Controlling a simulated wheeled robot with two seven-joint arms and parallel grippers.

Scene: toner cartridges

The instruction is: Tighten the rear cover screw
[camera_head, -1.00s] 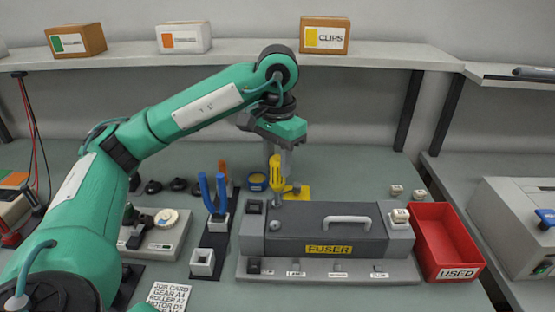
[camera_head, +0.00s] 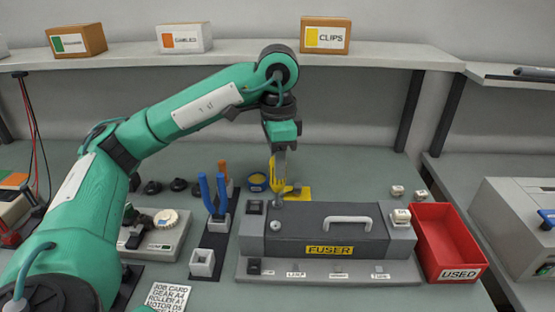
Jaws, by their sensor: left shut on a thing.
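My left gripper (camera_head: 279,150) comes down from above and is shut on the yellow screwdriver (camera_head: 277,174). The screwdriver stands about upright at the back left of the dark fuser unit (camera_head: 330,232). Its tip is near the rear edge of the fuser's top. The screw under it is too small to make out, and I cannot tell whether the tip touches it. A grey round knob (camera_head: 275,226) sits on the fuser's top at the left. My right gripper is not in view.
A red USED bin (camera_head: 436,225) stands right of the fuser. Blue-handled pliers (camera_head: 212,193) stand in a holder at the left, near the screwdriver. A yellow pad (camera_head: 300,193) lies behind the fuser. A shelf (camera_head: 225,54) with boxes spans the back.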

